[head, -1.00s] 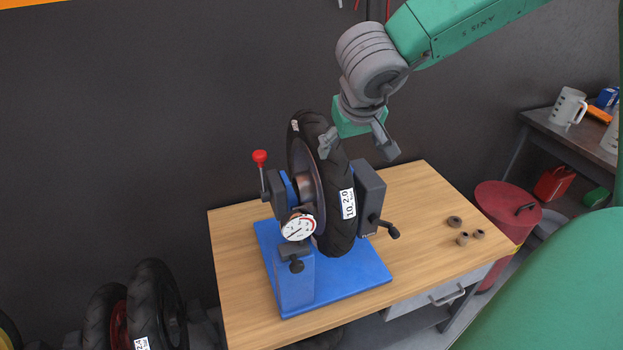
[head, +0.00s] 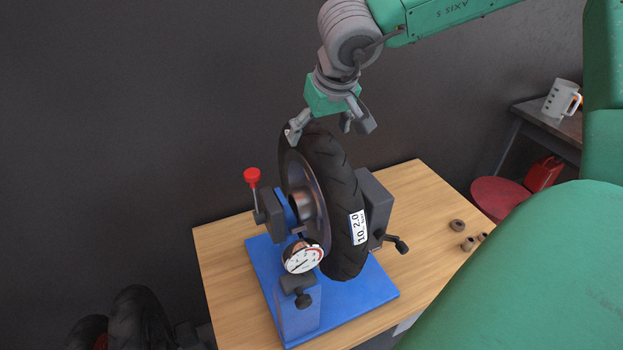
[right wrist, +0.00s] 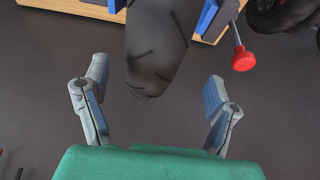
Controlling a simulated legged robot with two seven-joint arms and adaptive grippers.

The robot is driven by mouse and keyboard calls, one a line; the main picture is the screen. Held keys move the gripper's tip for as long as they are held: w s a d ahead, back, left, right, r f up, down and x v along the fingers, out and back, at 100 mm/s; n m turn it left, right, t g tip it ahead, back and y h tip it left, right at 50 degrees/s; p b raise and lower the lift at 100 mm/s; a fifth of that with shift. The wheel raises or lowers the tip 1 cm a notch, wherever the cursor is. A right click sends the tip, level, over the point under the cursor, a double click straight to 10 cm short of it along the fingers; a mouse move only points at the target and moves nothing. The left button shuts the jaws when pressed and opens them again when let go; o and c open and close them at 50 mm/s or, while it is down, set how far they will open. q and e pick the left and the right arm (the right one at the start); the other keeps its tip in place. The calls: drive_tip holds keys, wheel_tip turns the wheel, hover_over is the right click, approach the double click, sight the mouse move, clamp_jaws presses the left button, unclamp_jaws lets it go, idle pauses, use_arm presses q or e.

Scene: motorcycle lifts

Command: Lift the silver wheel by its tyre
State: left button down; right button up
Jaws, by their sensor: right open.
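The silver wheel (head: 309,203) with its black tyre (head: 338,190) stands upright in a blue stand (head: 350,303) on the wooden table. A white label with "10 2.0" is on the tread. My right gripper (head: 328,131) is open above the top of the tyre, with a finger on either side of it. In the right wrist view, the tyre (right wrist: 157,45) reaches in between the two spread fingers (right wrist: 155,95), with a gap on each side. My left gripper is not in view.
The stand has a red-knobbed lever (head: 252,177), a dial gauge (head: 302,258) and a grey block with a crank (head: 376,215). Small brown rings (head: 458,226) lie at the table's right. More tyres (head: 140,320) stand at lower left. A red drum (head: 497,198) is at right.

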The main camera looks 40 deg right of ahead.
drive_tip(key=d+f, duration=0.1)
drive_tip(key=f, duration=0.1)
drive_tip(key=w+f, duration=0.1)
drive_tip(key=f, duration=0.1)
drive_tip(key=w+d+f, duration=0.1)
drive_tip(key=f, duration=0.1)
drive_tip(key=shift+d+b, duration=0.3)
drive_tip(key=shift+d, duration=0.05)
drive_tip(key=shift+w+a+f, duration=0.15)
drive_tip(key=shift+w+a, duration=0.05)
drive_tip(key=shift+w, duration=0.05)
drive_tip(key=shift+w+a, duration=0.1)
drive_tip(key=shift+a, duration=0.6)
drive_tip(key=shift+r, duration=0.2)
drive_tip(key=c, duration=0.7)
drive_tip(key=shift+s+d, duration=0.1)
drive_tip(key=shift+s, duration=0.1)
drive_tip(key=c, duration=0.7)
drive_tip(key=shift+d+f, duration=0.1)
drive_tip(key=shift+d, duration=0.15)
drive_tip(key=c, duration=0.4)
drive_tip(key=shift+d, duration=0.2)
drive_tip(key=shift+w, duration=0.15)
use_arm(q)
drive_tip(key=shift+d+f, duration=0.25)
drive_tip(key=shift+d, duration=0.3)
